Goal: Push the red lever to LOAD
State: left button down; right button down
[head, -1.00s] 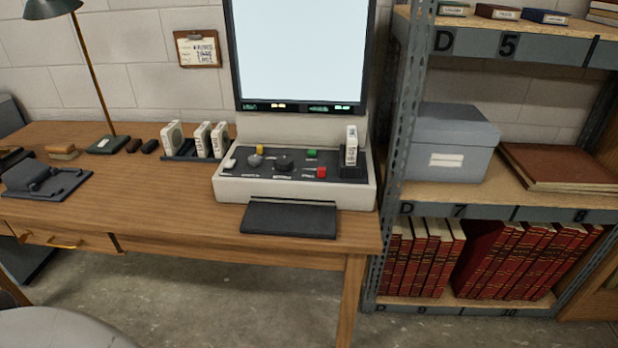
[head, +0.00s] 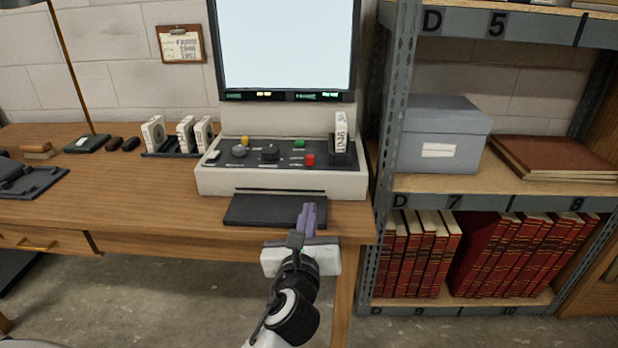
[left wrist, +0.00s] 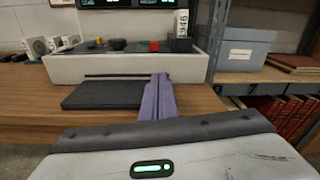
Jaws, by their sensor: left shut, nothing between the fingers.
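In the left wrist view the red knob (left wrist: 154,46) shows just above the reader's front edge. The lettering beside it is too small to read. My left gripper (head: 308,207) is shut and empty, its purple fingers together. It is in front of the reader, below and nearer than the lever, by the right end of the dark front tray, and apart from the lever. My right gripper is not in view.
A green button (head: 299,143), a yellow knob (head: 245,140) and dark knobs share the panel. A labelled box (head: 340,140) stands upright at the panel's right end. The dark tray (head: 262,211) juts out in front. A metal shelf (head: 385,150) rises close on the right.

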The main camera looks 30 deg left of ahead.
aim_at(309, 160)
pick_arm(q)
jog(key=shift+w+a+r+m+y, duration=0.1)
jog(key=shift+a+r+m+y, duration=0.2)
jog(key=shift+r, duration=0.3)
jog(key=shift+a+r+m+y, duration=0.2)
jog(key=shift+r+m+y, duration=0.15)
jog(key=shift+r, duration=0.2)
jog(key=b+x, duration=0.2)
jog(key=x, duration=1.2)
jog(key=shift+d, duration=0.1)
jog(key=shift+w+h, duration=0.1)
jog(key=shift+h, duration=0.15)
